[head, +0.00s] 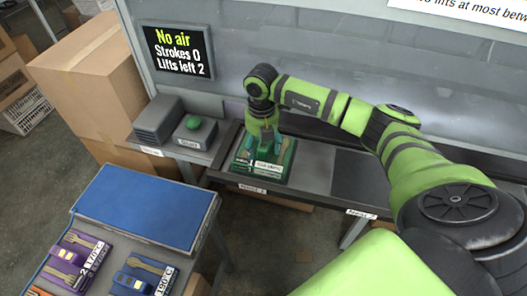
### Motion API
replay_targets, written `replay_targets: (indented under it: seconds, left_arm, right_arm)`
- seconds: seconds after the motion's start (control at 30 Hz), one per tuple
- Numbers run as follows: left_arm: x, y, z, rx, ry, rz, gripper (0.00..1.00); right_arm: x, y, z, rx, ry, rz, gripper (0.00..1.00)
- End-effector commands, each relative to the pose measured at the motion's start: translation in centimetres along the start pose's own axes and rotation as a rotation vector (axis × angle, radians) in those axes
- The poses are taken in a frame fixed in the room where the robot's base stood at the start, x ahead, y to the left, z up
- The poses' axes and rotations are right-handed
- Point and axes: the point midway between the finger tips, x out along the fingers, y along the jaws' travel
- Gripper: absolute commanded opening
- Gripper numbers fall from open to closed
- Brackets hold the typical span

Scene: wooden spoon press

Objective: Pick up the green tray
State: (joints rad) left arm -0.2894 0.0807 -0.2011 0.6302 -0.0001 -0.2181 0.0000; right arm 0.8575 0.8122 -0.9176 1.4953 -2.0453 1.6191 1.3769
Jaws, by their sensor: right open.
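The green tray (286,168) sits on the grey surface at the spot labelled "Press 1", with a pale label and light wooden pieces on it. My right gripper (263,146) points down right over the tray, its fingers apart on either side of the tray's green middle part. That part is mostly hidden by the fingers, and I cannot tell whether they touch it. My left gripper is not in view.
A screen (178,52) reads "No air", "Strokes 0", "Lifts left 2". A green button (193,122) stands left of the tray. A blue mat (140,207) is bare on the front-left table, with a purple tray (80,259) and a blue tray (143,279) near it. Cardboard boxes (88,84) stand behind.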

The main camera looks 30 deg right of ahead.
Motion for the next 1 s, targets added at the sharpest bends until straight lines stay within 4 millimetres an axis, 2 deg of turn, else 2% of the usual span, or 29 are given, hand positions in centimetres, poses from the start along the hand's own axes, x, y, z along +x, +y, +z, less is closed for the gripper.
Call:
replay_targets:
  seconds: [0.03, 0.07, 0.1, 0.23, 0.53, 0.67, 1.0]
  left_arm:
    - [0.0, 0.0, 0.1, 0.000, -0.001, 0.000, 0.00]
    - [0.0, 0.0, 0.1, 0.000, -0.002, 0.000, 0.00]
    - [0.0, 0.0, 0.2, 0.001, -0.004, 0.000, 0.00]
    - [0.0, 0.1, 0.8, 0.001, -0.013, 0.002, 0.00]
    - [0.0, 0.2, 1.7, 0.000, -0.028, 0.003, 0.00]
    - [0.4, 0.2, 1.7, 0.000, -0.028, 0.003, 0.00]
    - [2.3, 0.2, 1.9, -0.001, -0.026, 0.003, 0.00]
  right_arm:
    - [0.0, 0.0, 0.0, 0.000, 0.000, 0.000, 0.71]
    - [0.0, 0.0, 0.0, 0.000, 0.000, 0.000, 0.67]
    - [0.0, 0.0, 0.0, 0.000, 0.001, 0.000, 0.51]
    - [0.0, 0.0, 0.0, 0.000, 0.001, 0.000, 0.00]
    - [-0.1, 0.0, 0.0, 0.000, 0.001, 0.001, 0.00]
    - [-0.9, 0.1, 0.1, 0.001, 0.000, 0.003, 0.00]
    - [-7.4, 0.1, 0.1, -0.001, -0.003, 0.006, 0.00]
